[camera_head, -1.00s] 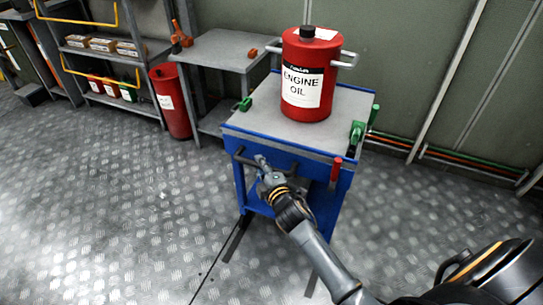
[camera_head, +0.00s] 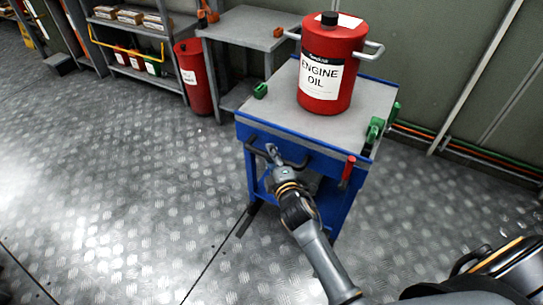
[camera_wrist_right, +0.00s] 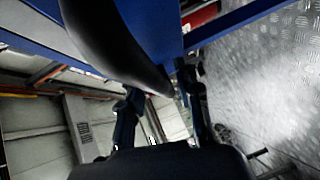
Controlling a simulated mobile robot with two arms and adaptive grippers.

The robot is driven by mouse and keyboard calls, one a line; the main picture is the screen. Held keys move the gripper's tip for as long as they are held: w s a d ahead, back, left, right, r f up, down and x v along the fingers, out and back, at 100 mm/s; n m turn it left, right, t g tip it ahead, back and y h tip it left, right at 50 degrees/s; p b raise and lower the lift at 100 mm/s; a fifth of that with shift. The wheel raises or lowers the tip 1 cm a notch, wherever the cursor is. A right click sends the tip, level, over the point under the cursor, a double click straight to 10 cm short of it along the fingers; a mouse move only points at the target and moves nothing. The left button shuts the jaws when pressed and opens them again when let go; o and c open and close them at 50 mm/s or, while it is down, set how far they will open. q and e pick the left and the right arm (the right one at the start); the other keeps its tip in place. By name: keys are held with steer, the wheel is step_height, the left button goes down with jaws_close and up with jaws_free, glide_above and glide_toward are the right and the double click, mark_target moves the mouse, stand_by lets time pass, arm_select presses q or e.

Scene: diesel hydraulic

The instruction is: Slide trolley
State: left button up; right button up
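The trolley (camera_head: 263,125) is blue with a grey top and stands on the metal floor. A dark bar handle (camera_head: 297,163) runs across its near side, and it looms as a dark curved bar in the right wrist view (camera_wrist_right: 108,40). My right gripper (camera_head: 272,152) is at the handle's left part. In the right wrist view, its two fingers (camera_wrist_right: 160,85) stand apart with the bar's end between or just in front of them. I see no clear grip on it. My left gripper is out of view.
A red engine oil can (camera_head: 327,80) stands on the trolley top, with green clamps (camera_head: 375,130) at the edges. Behind are a grey table (camera_head: 250,25), a red bin (camera_head: 195,85) and shelves (camera_head: 140,75). The floor (camera_head: 120,190) at left is clear.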

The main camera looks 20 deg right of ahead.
steer(key=shift+s, duration=0.1)
steer(key=s+r, duration=0.1)
steer(key=s, duration=1)
steer(key=shift+s+a+r, duration=0.35)
steer(key=shift+a+r, duration=0.05)
